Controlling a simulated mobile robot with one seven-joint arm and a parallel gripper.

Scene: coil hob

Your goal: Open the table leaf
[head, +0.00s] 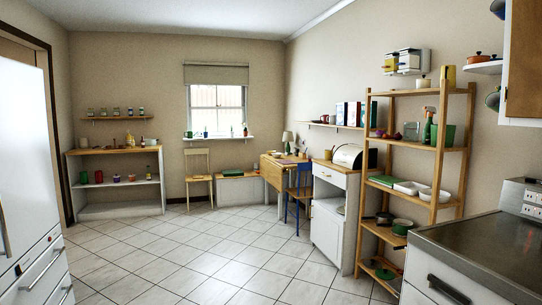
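A small wooden table (290,158) stands against the right wall in the far part of the room, beside the window corner. A light wood panel, which looks like its leaf (271,175), hangs down from the table's left edge. The table is small in the picture, so the leaf's hinge and any support are too small to tell. A blue chair (299,192) stands in front of the table and hides part of it. My gripper is not in this view.
The tiled floor (190,250) is clear from here to the table. A white cabinet (328,215) and a wooden shelf rack (413,148) line the right side; a counter (490,250) is near right. A wooden chair (198,175) and low bench (240,190) stand left of the table.

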